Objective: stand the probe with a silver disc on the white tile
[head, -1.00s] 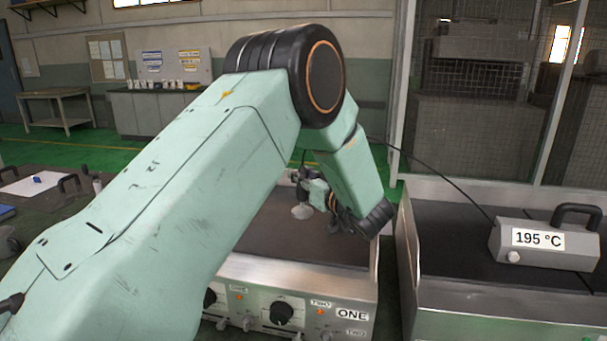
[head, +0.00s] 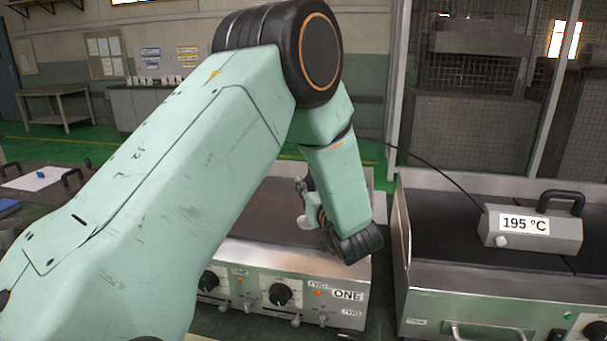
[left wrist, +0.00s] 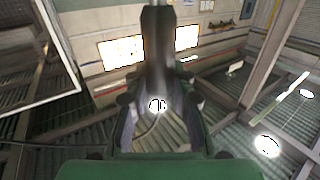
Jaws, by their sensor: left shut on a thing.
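My left gripper (head: 305,198) is partly hidden behind my left forearm, over the front of the left hot plate (head: 262,215). It is shut on the probe, of which mainly the pale silver disc (head: 307,221) shows, low beside the wrist. I cannot tell whether the disc touches the plate. A dark upright shape (left wrist: 156,45) stands between the fingers in the left wrist view; I cannot tell whether it is the probe's handle. A flat white piece (head: 35,180) lies at the far left and may be the white tile. My right gripper is out of view.
A grey box reading 195 °C (head: 530,228), with a black handle and a cable, sits on the right hot plate (head: 435,210). Knobs (head: 280,295) line the left unit's front. A mesh fence (head: 470,110) stands behind. My left arm hides much of the left side.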

